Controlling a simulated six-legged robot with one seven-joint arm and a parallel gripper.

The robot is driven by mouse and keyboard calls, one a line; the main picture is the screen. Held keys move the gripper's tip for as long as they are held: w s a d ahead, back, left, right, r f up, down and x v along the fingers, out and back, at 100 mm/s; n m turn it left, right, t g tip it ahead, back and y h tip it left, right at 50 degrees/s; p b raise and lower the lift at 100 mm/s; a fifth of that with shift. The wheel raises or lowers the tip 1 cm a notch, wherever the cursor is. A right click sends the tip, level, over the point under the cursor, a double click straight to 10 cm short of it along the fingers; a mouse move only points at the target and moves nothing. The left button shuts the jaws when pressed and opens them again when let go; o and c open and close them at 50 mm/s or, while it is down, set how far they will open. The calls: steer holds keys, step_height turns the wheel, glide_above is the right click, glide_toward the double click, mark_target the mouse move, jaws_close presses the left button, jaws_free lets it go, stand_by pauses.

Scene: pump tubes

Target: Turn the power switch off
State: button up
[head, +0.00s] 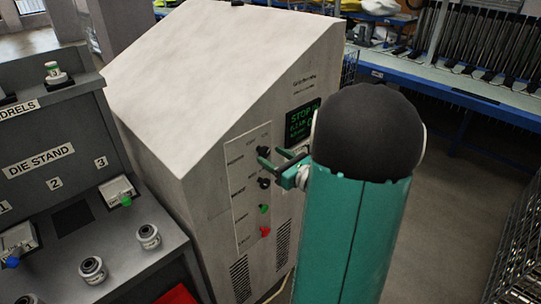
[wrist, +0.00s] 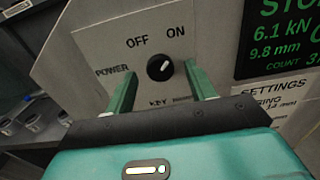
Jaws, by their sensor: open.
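The power switch (wrist: 160,67) is a round black knob on the grey cabinet's control plate, beside the label POWER. OFF is printed above left of it and ON above right. Its white mark points up and right, toward ON. My gripper (wrist: 161,72) is open, with one green finger on each side of the knob in the wrist view. Gaps show between knob and fingers; I cannot tell how far the fingertips are from the plate. In the head view, my gripper (head: 279,160) is at the cabinet's front, by the upper knobs.
The control plate also has another black knob (head: 264,183), a green button (head: 264,208) and a red button (head: 265,232) below. A display (head: 302,121) is at upper right. A die stand (head: 40,158) stands left of the cabinet. Open floor (head: 445,210) lies to the right.

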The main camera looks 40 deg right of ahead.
steer(key=shift+w, duration=0.8)
steer(key=c, duration=0.9)
steer(key=shift+c, duration=0.2)
